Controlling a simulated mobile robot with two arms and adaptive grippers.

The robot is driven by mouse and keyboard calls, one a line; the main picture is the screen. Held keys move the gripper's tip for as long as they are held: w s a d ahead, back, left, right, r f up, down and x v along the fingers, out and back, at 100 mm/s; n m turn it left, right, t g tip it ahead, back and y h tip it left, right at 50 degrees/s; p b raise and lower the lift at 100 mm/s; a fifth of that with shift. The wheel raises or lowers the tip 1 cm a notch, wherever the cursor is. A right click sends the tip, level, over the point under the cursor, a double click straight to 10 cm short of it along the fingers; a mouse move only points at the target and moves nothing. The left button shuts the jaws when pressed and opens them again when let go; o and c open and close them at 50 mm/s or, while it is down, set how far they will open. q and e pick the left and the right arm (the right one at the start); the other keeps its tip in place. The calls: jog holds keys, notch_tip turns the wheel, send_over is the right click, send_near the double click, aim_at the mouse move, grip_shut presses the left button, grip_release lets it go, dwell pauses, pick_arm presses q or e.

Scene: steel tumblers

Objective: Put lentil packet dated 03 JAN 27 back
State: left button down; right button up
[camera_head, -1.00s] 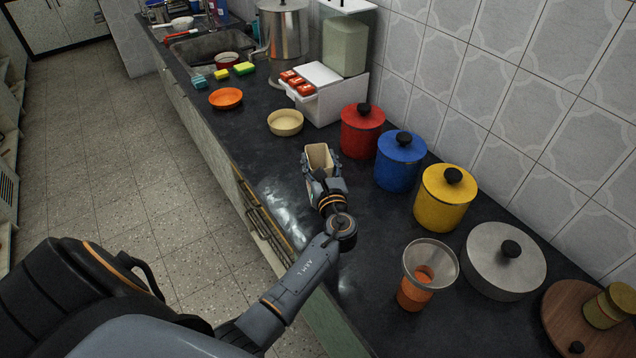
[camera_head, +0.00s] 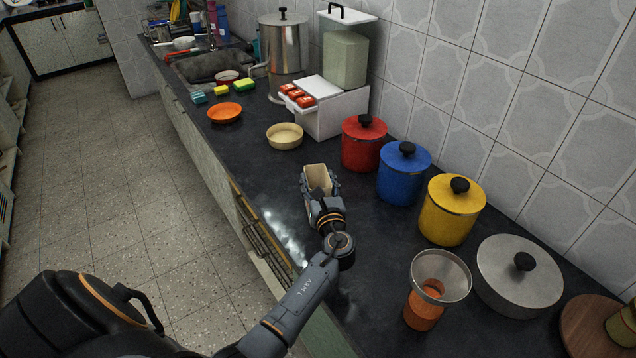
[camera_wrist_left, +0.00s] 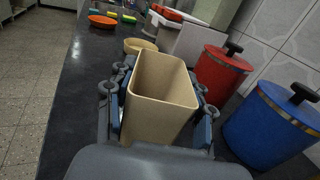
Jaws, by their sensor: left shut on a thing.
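My left gripper (camera_head: 321,187) is shut on a beige open-topped container (camera_head: 317,177), with its fingers on either side. The left wrist view shows the container (camera_wrist_left: 160,88) upright and looking empty. It is over the counter, left of the red canister; I cannot tell whether its base touches. Several small red packets (camera_head: 297,96) lie in the open front of a white box (camera_head: 344,112) behind it. No packet date is readable, and I cannot tell which packet is the lentil one. My right gripper is not in view.
Red (camera_head: 363,147), blue (camera_head: 404,176) and yellow (camera_head: 450,214) canisters line the wall side. A cream bowl (camera_head: 284,137) and an orange bowl (camera_head: 224,113) stand farther back. A steel funnel (camera_head: 440,278) sits on an orange jar nearer me. Bare counter (camera_head: 375,235) lies right of my arm.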

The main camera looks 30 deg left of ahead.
pick_arm(q)
jog(key=c, duration=0.5)
grip_release()
jog(key=shift+f, duration=0.1)
jog(key=b+v, duration=0.1)
jog(key=v, duration=1.1)
